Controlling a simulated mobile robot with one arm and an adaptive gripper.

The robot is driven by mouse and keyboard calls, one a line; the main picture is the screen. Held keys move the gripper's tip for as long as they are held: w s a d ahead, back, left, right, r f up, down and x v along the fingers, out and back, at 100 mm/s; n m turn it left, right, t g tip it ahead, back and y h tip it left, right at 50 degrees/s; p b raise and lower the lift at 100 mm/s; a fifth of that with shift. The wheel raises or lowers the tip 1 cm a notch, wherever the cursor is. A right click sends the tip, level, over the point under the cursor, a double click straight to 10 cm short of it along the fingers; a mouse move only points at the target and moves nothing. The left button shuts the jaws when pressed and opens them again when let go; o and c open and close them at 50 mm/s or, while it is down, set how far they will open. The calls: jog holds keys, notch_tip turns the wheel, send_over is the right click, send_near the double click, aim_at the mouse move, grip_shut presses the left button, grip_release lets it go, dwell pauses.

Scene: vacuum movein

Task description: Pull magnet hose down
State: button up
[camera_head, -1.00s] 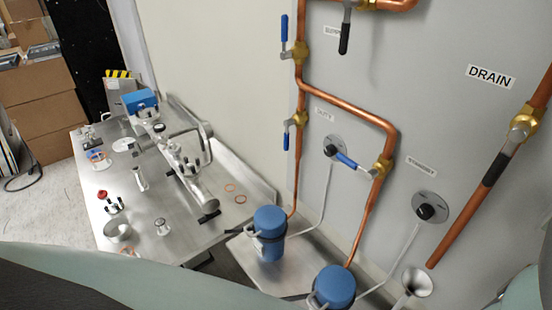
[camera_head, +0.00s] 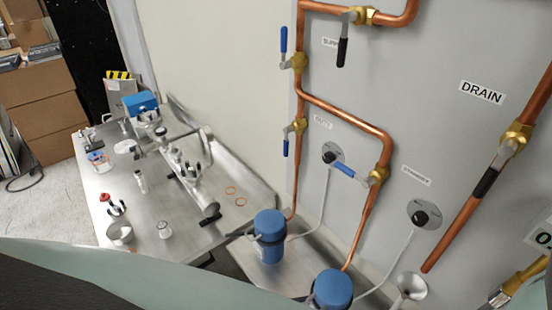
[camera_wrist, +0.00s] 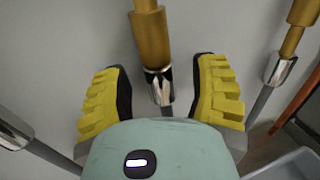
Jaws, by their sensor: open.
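In the wrist view, my gripper (camera_wrist: 160,75) is open, with one yellow ridged finger on each side of a hose (camera_wrist: 166,110). The hose has a brass fitting (camera_wrist: 151,38) at the top, a silver collar below it, and a dark grey line leading down behind my gripper body. Gaps show between the hose and both fingers. No label naming it as the magnet hose is readable. My gripper is outside the head view. A brass fitting with a silver end (camera_head: 522,281) shows at the head view's lower right; I cannot tell whether it is the same one.
Similar silver-ended hoses stand left (camera_wrist: 14,135) and right (camera_wrist: 281,68) in the wrist view. The head view shows copper pipes (camera_head: 345,112) with valves, a drain funnel (camera_head: 411,286), blue-capped canisters (camera_head: 270,224) and a steel table (camera_head: 190,235) with vacuum parts.

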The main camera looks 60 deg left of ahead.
grip_shut()
dwell(0.5)
jog(key=shift+f, duration=0.15)
notch_tip(320, 180, down, 4)
jog(key=b, duration=0.3)
jog(key=shift+a+b, duration=0.1)
jog(key=shift+b, duration=0.25)
grip_release()
jog(key=shift+r, duration=0.2)
